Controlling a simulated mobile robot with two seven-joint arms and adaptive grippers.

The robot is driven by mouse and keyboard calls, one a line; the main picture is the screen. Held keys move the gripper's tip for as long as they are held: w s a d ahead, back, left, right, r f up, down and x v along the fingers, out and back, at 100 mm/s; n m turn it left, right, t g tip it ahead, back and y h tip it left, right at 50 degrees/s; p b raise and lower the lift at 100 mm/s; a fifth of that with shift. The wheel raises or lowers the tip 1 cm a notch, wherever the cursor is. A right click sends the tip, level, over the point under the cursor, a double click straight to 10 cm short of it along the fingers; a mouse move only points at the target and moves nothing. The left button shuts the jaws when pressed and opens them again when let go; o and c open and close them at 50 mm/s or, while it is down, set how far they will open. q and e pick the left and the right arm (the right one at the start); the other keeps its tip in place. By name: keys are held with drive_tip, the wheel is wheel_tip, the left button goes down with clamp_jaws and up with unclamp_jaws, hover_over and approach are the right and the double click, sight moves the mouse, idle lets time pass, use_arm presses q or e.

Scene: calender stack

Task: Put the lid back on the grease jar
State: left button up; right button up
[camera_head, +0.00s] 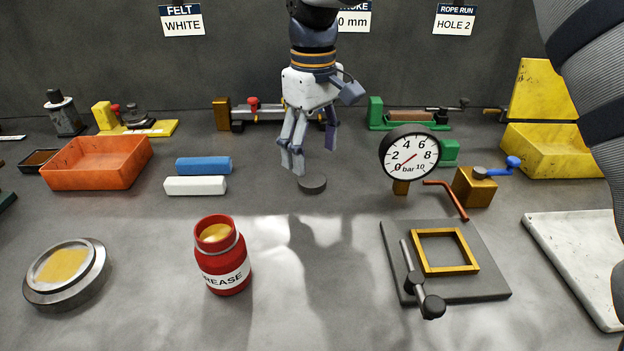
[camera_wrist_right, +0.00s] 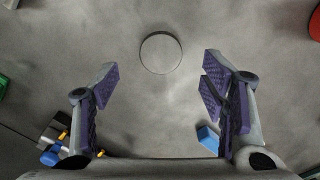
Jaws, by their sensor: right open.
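The red grease jar (camera_head: 226,262) stands upright at the front, left of centre, its mouth uncovered and yellowish grease showing inside. A dark round disc, which looks like the lid (camera_head: 312,186), lies flat on the bench behind and to the right of the jar. It also shows in the right wrist view (camera_wrist_right: 160,53), with nothing on it. My right gripper (camera_head: 311,158) points down just above and behind the lid, open and empty. In the wrist view its fingers (camera_wrist_right: 160,82) are spread wide, and the lid lies beyond their tips. My left gripper is out of view.
Blue (camera_head: 204,165) and white (camera_head: 195,185) rolls lie left of the lid, near an orange tray (camera_head: 97,163). A pressure gauge (camera_head: 409,153) and a dark plate with a brass frame (camera_head: 393,238) stand to the right. Bare bench lies between jar and lid.

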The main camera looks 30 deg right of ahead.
sight(312, 179)
wheel_tip(312, 179, down, 5)
drive_tip(key=shift+f, duration=0.1)
idle(0.3)
drive_tip(key=c, duration=0.8)
